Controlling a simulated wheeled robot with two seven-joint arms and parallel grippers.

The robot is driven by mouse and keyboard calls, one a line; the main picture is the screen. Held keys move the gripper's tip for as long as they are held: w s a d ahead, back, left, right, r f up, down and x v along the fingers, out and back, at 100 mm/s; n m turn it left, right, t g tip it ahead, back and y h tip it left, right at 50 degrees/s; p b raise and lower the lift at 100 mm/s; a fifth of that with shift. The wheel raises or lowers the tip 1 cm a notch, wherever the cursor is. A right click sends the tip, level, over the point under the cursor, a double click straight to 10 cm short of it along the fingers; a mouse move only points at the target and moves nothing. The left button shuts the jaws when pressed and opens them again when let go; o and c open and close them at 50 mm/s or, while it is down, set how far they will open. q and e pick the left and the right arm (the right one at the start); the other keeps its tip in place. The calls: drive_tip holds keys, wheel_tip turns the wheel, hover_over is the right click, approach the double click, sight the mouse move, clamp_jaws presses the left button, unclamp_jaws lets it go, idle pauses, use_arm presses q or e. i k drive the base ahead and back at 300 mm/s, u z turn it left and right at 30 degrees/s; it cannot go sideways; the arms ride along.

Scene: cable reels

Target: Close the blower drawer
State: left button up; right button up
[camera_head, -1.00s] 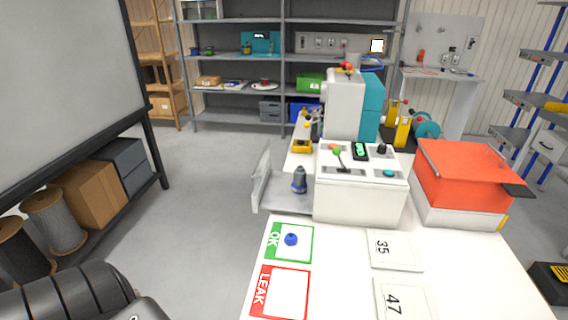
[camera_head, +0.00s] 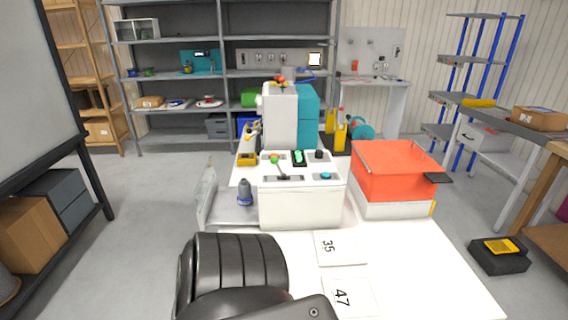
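The blower drawer (camera_head: 223,212) sticks out open from the left side of the white blower machine (camera_head: 300,205). Its upright grey front panel (camera_head: 206,195) stands at the left end, apart from the machine body. A dark grey and blue part (camera_head: 245,193) stands upright in the drawer, close to the machine. A black ribbed part of my arm fills the bottom centre, in front of the drawer and over the near left part of the table. Neither gripper's fingers show.
The white table (camera_head: 420,275) carries cards marked 35 (camera_head: 338,247) and 47 (camera_head: 348,297), and a box with an orange-red lid (camera_head: 395,172) at right. Open floor lies left of the drawer. A black case (camera_head: 498,255) sits on the floor at right.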

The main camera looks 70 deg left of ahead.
sight(219, 205)
drive_tip(key=z, duration=0.35)
drive_tip(key=k, duration=1.5)
drive_tip(key=u, duration=2.45)
drive_tip(key=i, duration=0.5)
drive_tip(key=z, duration=0.05)
drive_tip(key=k, duration=0.65)
drive_tip(key=z, duration=0.05)
drive_tip(key=i, duration=1.15)
drive_tip(key=z, duration=0.7)
